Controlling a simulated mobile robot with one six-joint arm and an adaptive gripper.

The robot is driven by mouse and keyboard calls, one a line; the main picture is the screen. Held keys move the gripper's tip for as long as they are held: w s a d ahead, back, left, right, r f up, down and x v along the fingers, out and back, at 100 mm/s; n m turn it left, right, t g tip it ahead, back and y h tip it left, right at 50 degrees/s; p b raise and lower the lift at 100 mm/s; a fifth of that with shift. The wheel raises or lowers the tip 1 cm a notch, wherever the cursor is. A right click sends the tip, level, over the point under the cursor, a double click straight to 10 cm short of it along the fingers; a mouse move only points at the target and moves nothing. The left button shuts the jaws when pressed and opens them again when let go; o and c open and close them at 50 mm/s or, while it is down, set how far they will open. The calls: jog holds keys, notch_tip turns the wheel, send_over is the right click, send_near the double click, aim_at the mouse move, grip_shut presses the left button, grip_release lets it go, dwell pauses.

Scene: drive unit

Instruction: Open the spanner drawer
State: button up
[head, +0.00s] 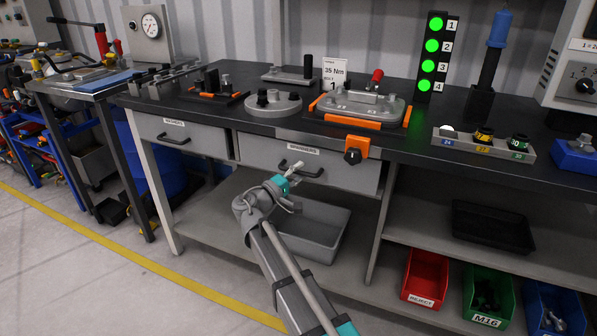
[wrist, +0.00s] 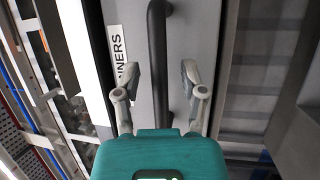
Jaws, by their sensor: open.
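The spanner drawer (head: 335,170) is a grey drawer front under the workbench, labelled "SPANNERS", and it looks closed. Its dark bar handle (head: 302,169) shows in the head view, with my gripper (head: 290,172) close in front of it. In the wrist view the black handle (wrist: 158,50) runs up the middle of the grey drawer front (wrist: 195,30). My gripper (wrist: 160,85) is open, with one finger on each side of the handle's line. I cannot tell whether the fingers touch the handle. The drawer label (wrist: 120,60) is partly hidden by the left finger.
An orange switch (head: 356,149) sticks out at the bench edge right of the handle. Another drawer (head: 180,138) with its own handle is at left. A grey bin (head: 305,232) stands on the shelf below. A fixture plate (head: 362,107) and other parts stand on the bench.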

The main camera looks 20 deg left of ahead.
jog(key=shift+w, duration=0.1)
grip_shut()
dwell(0.3)
jog(key=shift+s, duration=0.2)
